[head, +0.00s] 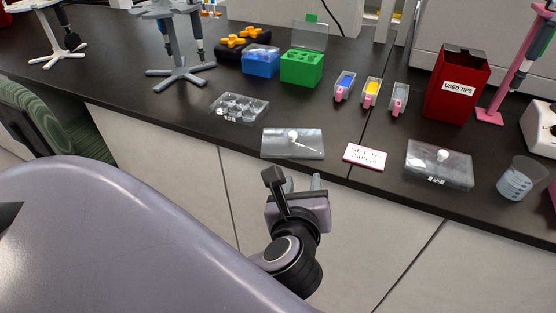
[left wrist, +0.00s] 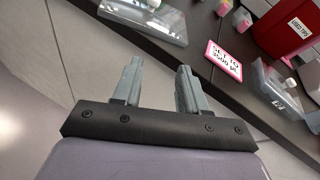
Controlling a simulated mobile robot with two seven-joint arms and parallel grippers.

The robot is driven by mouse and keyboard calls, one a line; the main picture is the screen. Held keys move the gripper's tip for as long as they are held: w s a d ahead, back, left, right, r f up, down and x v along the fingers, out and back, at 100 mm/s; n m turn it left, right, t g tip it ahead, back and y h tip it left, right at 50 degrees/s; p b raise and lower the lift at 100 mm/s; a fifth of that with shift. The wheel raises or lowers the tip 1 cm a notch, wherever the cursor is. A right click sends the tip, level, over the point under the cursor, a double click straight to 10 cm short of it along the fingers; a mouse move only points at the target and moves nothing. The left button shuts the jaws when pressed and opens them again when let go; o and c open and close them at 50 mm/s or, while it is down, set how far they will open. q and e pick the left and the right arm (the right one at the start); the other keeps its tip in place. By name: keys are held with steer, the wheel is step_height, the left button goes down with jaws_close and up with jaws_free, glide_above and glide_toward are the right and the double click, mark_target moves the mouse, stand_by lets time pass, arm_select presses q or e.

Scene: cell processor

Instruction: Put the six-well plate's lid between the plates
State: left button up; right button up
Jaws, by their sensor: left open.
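A clear plate with round wells (head: 240,108) sits on the black bench at left, its wells uncovered. A flat clear lid-like piece with a white knob (head: 308,150) lies on the bench front, right of it; it also shows in the left wrist view (left wrist: 172,32). A clear box-like plate with a white knob on top and a small label (head: 420,168) is further right, also in the left wrist view (left wrist: 268,85). My left gripper (head: 293,181) is open and empty, in front of the bench edge, just nearer than the flat piece. My right gripper is not visible.
A pink-edged sign (head: 366,156) lies between the flat piece and the right plate. A beaker (head: 515,182), red used-tips bin (head: 457,86), small colored bottles, green box (head: 301,68), blue box (head: 260,62) and pipette stands are around. Bare bench lies behind the flat piece.

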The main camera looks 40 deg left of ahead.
arm_select(q)
steer(key=s+d+f+n+g+h, duration=0.25)
steer(key=f+n+h, duration=0.35)
steer(key=f+n, duration=0.7)
steer(key=s+a+f+n+h, duration=0.1)
steer(key=s+f+n+h, duration=0.2)
steer(key=s+f+n, duration=0.4)
step_height(320, 180, down, 3)
steer(key=n, duration=0.5)
steer(key=shift+s+a, duration=0.25)
steer(key=shift+t, duration=0.25)
steer(key=shift+r+p, duration=0.4)
steer(key=shift+p, duration=0.05)
